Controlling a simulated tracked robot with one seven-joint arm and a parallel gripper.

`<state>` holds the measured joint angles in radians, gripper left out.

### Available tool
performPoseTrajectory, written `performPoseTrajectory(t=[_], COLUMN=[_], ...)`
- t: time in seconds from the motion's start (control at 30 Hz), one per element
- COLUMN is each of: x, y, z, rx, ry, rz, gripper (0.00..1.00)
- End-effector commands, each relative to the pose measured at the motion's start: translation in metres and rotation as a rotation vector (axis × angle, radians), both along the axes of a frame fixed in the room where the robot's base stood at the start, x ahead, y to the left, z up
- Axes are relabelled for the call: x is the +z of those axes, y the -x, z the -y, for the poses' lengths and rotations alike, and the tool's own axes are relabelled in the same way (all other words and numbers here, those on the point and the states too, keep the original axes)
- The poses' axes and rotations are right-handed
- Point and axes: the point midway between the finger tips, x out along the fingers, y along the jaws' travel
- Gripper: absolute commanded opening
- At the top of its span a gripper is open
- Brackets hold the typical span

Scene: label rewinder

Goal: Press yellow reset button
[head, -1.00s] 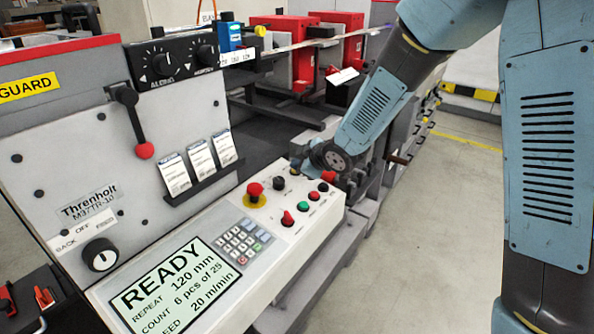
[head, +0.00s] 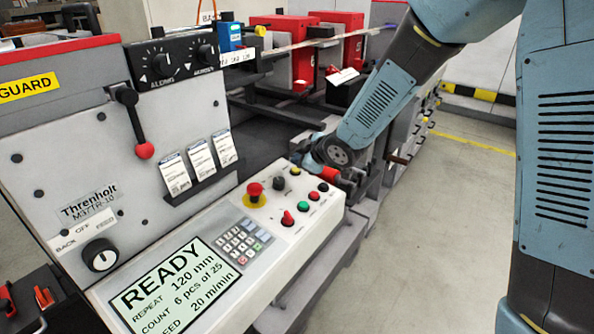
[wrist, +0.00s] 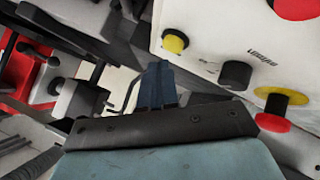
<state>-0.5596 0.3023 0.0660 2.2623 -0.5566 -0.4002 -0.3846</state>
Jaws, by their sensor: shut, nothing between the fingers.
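The yellow button (head: 295,171) shows small at the far edge of the sloped control panel (head: 325,208), just left of my wrist. In the wrist view the yellow button (wrist: 175,41) is a round cap on the panel's pale face, above and right of my fingertips. My gripper (wrist: 158,68) is shut and empty, with the fingers together and a visible gap to the button in the picture. I cannot tell its depth from the button. In the head view my gripper (head: 309,160) is small and partly hidden by my wrist, beside the panel's far end.
A black knob (head: 279,183) and a red mushroom button on a yellow base (head: 254,192) stand near the yellow button. The display (head: 175,285) reads READY. Floor to the right is clear.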

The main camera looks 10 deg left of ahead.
Motion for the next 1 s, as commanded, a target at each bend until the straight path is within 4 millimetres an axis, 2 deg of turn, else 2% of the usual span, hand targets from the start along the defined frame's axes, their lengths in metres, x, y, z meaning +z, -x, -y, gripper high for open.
performPoseTrajectory(t=[0.23,0.7,1.0], x=[0.004,0.041,0.05], y=[0.0,0.002,0.003], z=[0.0,0.005,0.006], rx=[0.0,0.001,0.001], ry=[-0.001,-0.003,-0.001], rz=[0.001,0.001,0.0], gripper=[0.0,0.0,0.0])
